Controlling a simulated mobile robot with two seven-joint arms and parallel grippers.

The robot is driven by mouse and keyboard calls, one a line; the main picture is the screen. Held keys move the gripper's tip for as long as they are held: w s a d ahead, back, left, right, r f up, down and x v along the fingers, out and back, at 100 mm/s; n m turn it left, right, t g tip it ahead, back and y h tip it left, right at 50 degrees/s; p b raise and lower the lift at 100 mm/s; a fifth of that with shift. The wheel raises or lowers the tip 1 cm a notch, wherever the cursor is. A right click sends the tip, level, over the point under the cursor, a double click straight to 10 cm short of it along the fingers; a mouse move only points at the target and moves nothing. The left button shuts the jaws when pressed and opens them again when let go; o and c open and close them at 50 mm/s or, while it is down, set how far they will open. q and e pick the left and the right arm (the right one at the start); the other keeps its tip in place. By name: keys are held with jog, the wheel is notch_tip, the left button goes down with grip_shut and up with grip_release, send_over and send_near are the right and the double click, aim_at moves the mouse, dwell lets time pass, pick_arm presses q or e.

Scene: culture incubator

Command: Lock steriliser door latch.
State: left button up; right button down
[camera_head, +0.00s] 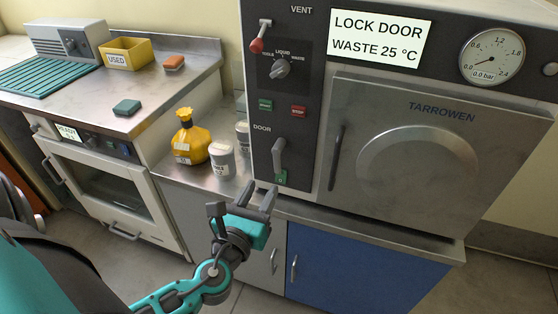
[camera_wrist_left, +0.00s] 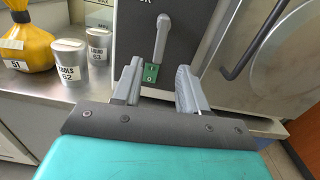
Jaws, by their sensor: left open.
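The steriliser (camera_head: 420,160) has a grey door marked TARROWEN, which looks shut. The door latch is a grey lever (camera_head: 278,155) under the word DOOR on the dark panel, with a small green plate (camera_head: 281,178) at its lower end. The lever hangs nearly straight down. My left gripper (camera_head: 258,197) is open and empty, below and in front of the lever. In the left wrist view the lever (camera_wrist_left: 161,38) and green plate (camera_wrist_left: 151,73) appear beyond and between the open fingers (camera_wrist_left: 158,85), apart from them. My right gripper is out of view.
A yellow bag (camera_head: 190,142) and metal cups (camera_head: 222,159) stand on the counter left of the steriliser. A red-tipped vent lever (camera_head: 259,40), a knob (camera_head: 280,68) and a gauge (camera_head: 491,55) are above. The sign reads LOCK DOOR, WASTE 25 °C. A blue cabinet (camera_head: 360,268) is below.

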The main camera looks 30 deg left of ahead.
aim_at(276, 164)
pick_arm(q)
jog(key=p+x, duration=0.1)
jog(key=x, duration=0.9)
jog(key=shift+w+a, duration=0.1)
jog(key=shift+w, duration=0.1)
grip_shut()
